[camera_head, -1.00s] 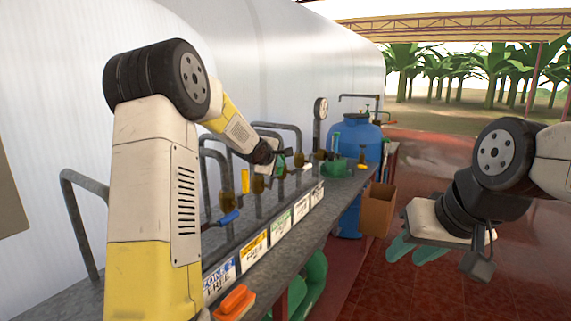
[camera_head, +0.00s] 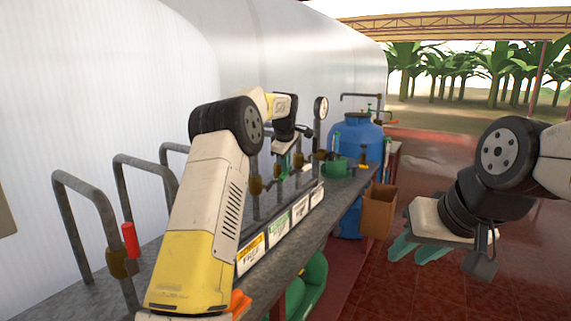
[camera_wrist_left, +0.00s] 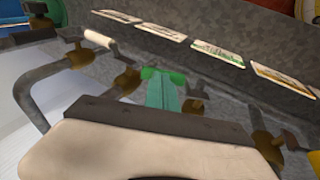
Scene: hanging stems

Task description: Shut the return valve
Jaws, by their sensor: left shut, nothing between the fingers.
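A row of brass valves on grey pipes stands along the bench; I cannot read which label says return. The nearest valve has an upright red handle (camera_head: 130,240). In the left wrist view, one valve has a white handle (camera_wrist_left: 98,39) lying sideways from its brass body (camera_wrist_left: 78,55). My left gripper (camera_head: 287,163) is at the far part of the row. In the left wrist view its green fingers (camera_wrist_left: 163,90) are shut and empty, between two brass valves (camera_wrist_left: 125,80) (camera_wrist_left: 196,88), whose handles are unclear. My right gripper (camera_head: 417,250) is open and empty, off the bench.
Label plates (camera_head: 278,231) line the bench front. A brown box (camera_head: 379,207) hangs at the bench end. My left arm hides the middle valves.

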